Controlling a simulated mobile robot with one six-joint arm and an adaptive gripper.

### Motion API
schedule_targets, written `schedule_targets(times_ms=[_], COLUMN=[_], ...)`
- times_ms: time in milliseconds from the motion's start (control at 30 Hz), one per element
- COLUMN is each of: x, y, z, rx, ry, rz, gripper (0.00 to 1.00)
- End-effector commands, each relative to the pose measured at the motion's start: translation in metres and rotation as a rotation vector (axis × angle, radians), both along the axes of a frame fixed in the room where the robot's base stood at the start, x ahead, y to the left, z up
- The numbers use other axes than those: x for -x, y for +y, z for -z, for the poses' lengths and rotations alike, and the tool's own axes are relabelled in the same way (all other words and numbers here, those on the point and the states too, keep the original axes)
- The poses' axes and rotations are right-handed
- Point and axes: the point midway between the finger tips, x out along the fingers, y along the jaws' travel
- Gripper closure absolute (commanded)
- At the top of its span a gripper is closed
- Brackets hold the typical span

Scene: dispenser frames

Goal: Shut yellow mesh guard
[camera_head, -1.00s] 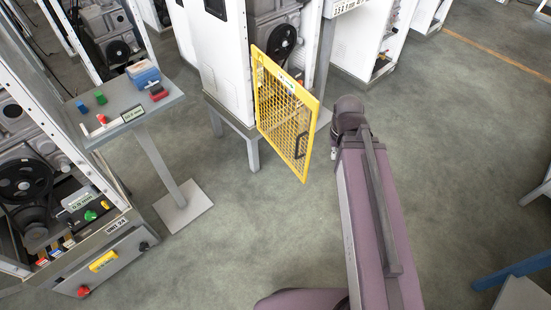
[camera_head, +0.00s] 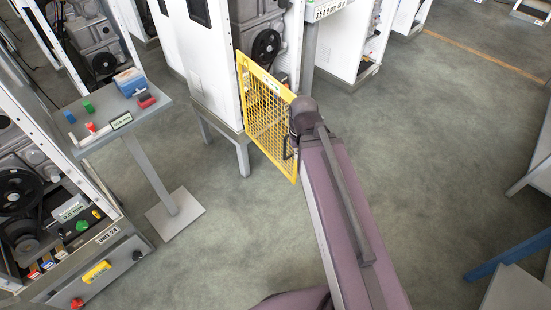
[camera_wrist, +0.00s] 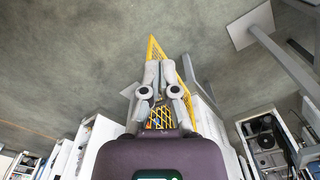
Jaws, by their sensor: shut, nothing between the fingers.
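The yellow mesh guard (camera_head: 266,112) is a framed panel on the white machine cabinet (camera_head: 210,65). It stands swung open, its far edge at the cabinet and its free edge out toward me. Its dark handle (camera_head: 288,148) is near the free edge, partly behind my arm. In the head view my wrist overlaps the guard's free edge, and my fingers are mostly hidden. In the wrist view my gripper (camera_wrist: 158,72) is shut and empty, with yellow mesh (camera_wrist: 157,47) showing beyond and between its fingers. I cannot tell whether it touches the guard.
A grey pedestal table (camera_head: 150,115) with small coloured items stands left of the guard. A machine unit (camera_head: 105,250) with buttons is at the lower left. A blue bar (camera_head: 505,254) lies at the lower right. The floor between is clear.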

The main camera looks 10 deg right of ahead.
Motion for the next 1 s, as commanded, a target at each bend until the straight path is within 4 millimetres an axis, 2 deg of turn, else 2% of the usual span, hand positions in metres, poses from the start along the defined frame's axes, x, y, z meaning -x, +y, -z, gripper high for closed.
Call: schedule_targets(times_ms=[267,300,467,700,1000], x=[-0.006,-0.008,-0.017,-0.036,-0.060], y=[-0.003,-0.009,-0.010,-0.007,0.003], z=[0.020,0.025,0.050,0.090,0.130], rx=[0.054,0.072,0.165,0.348,0.583], ry=[0.009,0.012,0.025,0.040,0.041], rz=[-0.023,-0.032,-0.063,-0.118,-0.174], gripper=[1.00,1.00,1.00,1.00,1.00])
